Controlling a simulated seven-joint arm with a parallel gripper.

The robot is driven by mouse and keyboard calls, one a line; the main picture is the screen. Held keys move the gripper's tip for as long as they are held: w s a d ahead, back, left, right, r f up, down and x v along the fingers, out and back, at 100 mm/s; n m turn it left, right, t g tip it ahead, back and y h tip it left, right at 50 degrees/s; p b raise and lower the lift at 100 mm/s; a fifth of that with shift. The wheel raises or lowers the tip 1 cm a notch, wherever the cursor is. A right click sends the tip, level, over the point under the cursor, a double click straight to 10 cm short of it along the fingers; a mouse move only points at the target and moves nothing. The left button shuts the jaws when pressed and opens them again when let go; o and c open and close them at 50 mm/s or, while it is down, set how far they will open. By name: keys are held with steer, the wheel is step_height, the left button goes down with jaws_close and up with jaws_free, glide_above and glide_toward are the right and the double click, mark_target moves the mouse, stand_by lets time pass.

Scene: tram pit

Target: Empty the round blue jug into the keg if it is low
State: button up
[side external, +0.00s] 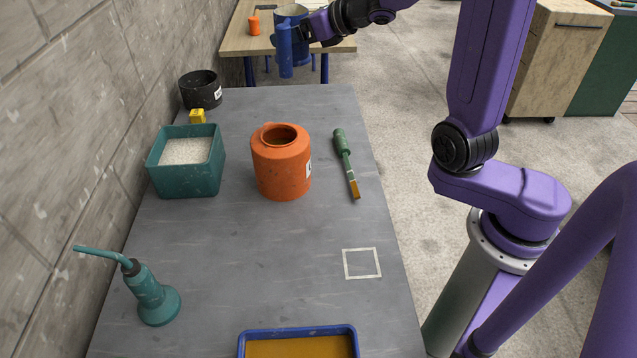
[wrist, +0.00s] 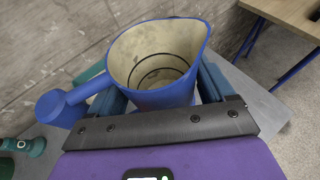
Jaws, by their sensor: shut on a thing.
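The round blue jug (side external: 301,50) is in my gripper (side external: 312,28), held roughly upright in the air beyond the far end of the grey table. In the wrist view the jug (wrist: 168,99) sits between the two fingers, its handle to the left and its spout to the upper right. Its cream inside shows dark rings; I cannot tell whether any liquid is in it. The orange keg (side external: 282,174) stands upright on the grey table with a round open top and a white label. Its inner wall shows, but its level is hidden. The jug is well apart from the keg.
On the grey table (side external: 260,255) are a teal bin of white grains (side external: 187,180), a black pot (side external: 200,92), a yellow block (side external: 197,116), a teal oil can (side external: 150,295), a green-handled brush (side external: 345,160) and a blue tray (side external: 297,332). A wall borders the left; a white square outline (side external: 361,263) is bare.

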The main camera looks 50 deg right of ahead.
steer(key=s+a+n+g+y, duration=0.3)
steer(key=a+n+y, duration=0.15)
steer(key=a, duration=0.45)
steer(key=s+a+n+g+y, duration=0.3)
steer(key=a+n+y, duration=0.15)
steer(key=a, duration=0.35)
steer(key=s+a+n+g, duration=0.3)
steer(key=s+n+g, duration=0.25)
steer(key=s, duration=0.55)
steer(key=s+a+n+g, duration=0.4)
steer(key=s+n+g, duration=0.15)
steer(key=s, duration=0.45)
step_height(320, 180, down, 13)
steer(key=g, duration=0.1)
steer(key=shift+s+y, duration=0.3)
steer(key=shift+f, duration=4.85)
steer(key=shift+f, duration=0.15)
